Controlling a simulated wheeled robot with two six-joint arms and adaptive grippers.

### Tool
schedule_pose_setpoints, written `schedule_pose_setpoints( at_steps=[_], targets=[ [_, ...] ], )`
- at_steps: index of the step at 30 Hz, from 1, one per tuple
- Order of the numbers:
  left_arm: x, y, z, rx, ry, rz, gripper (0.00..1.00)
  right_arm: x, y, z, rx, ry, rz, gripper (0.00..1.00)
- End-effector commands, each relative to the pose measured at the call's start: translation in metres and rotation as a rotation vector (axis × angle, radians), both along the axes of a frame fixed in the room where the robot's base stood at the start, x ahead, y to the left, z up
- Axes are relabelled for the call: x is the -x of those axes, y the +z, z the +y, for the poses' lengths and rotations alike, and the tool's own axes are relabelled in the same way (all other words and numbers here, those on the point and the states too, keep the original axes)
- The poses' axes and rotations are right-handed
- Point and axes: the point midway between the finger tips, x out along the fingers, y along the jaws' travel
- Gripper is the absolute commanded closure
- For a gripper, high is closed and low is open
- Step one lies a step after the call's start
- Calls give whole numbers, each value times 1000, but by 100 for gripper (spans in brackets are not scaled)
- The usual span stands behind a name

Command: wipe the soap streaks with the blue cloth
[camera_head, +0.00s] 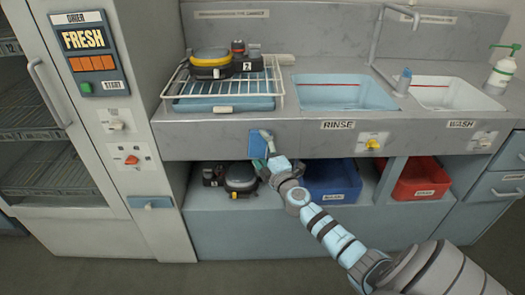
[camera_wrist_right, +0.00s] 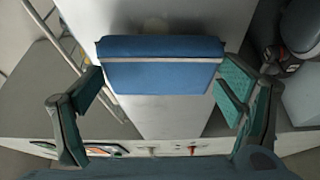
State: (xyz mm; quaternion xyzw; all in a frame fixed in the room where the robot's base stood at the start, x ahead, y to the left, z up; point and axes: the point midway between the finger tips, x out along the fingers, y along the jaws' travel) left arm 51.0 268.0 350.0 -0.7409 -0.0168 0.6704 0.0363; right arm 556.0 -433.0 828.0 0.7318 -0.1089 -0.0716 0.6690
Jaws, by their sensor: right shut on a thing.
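The blue cloth (camera_head: 257,147) is at the grey front edge of the counter (camera_head: 210,145), below the drying rack. My right gripper (camera_head: 268,165) is shut on it, coming from the lower right. In the right wrist view the blue cloth (camera_wrist_right: 160,75) is a folded pad with a pale stripe, spanning between the two green-padded fingers of my right gripper (camera_wrist_right: 160,92). I cannot tell whether the cloth touches the counter front. I cannot make out the soap streaks. My left gripper is out of view.
A wire rack (camera_head: 222,98) holds a yellow-topped device (camera_head: 211,60). Right of it are the rinse basin (camera_head: 342,95) and wash basin (camera_head: 455,95). Below are a black device (camera_head: 240,178), a blue bin (camera_head: 332,182) and a red bin (camera_head: 420,182). The dryer cabinet (camera_head: 105,150) stands left.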

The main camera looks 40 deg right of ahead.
Motion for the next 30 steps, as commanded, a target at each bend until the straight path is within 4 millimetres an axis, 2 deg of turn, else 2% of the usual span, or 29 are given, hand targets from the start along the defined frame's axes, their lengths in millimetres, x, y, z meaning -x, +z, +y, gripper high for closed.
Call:
schedule_pose_setpoints(
  at_steps=[15, 25, 30],
  targets=[
    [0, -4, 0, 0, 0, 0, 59, -7, 0, -6, 0, 1, 0, 35],
    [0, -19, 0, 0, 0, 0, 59, 16, -2, -32, 3, 0, 1, 35],
    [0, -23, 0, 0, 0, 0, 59, 17, -1, -38, -1, 1, -1, 35]
  ],
)
